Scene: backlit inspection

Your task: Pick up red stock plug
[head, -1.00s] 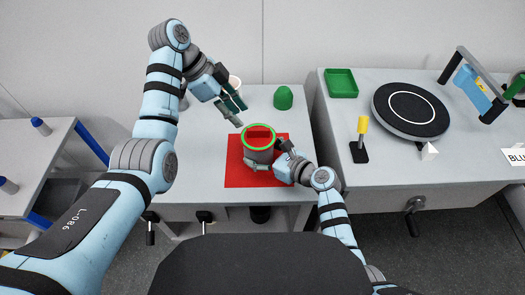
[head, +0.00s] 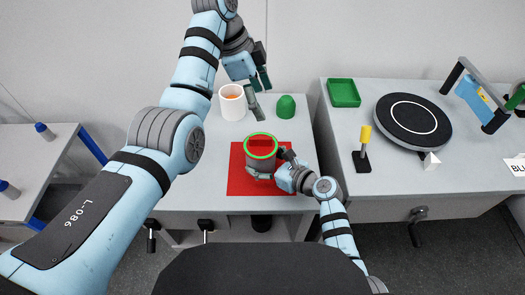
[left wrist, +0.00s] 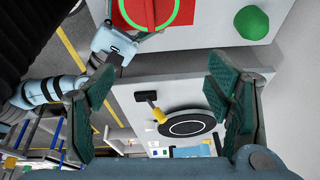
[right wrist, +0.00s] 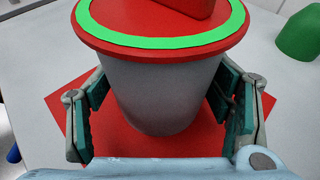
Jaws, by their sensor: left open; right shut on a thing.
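The red plug (head: 261,141) has a raised red grip and a bright green ring around its top. It sits in the mouth of a grey cup (head: 262,163), upright on a red mat (head: 240,186). In the right wrist view the red plug (right wrist: 110,40) caps the grey cup (right wrist: 160,90). My right gripper (right wrist: 162,100) is shut on the cup, one finger on each side. My left gripper (head: 259,92) is open and empty, above and behind the plug. The left wrist view shows the plug (left wrist: 148,14) at the top edge, outside the open fingers.
A white cup (head: 232,108) with something orange inside stands behind the mat, close to my left gripper. A green dome (head: 286,107) stands to its right. The right table holds a green tray (head: 343,93), a yellow-topped post (head: 365,135) and a black turntable (head: 409,128).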

